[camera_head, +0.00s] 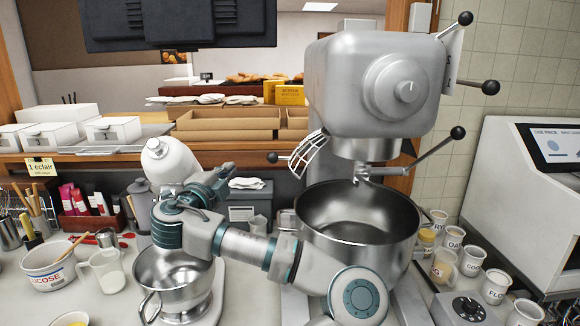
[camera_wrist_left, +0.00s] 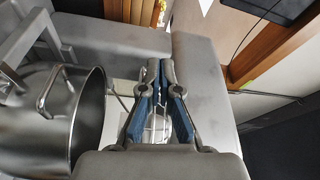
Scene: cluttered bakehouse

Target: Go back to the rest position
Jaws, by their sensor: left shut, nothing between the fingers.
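My left gripper (camera_head: 222,174) is in the middle left of the head view, above the counter and left of the big mixer. My own arm crosses in front of the mixer bowl's lower left side. In the left wrist view its two blue-padded fingers (camera_wrist_left: 160,68) are together with nothing between them. A wire guard shows behind them in that view. My right gripper is in neither view.
The big grey mixer (camera_head: 372,85) with its steel bowl (camera_head: 345,225) stands right of the gripper. A smaller steel bowl (camera_head: 175,280) stands below the wrist. Cups and jars crowd the counter right and left. A shelf with trays (camera_head: 222,120) lies behind.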

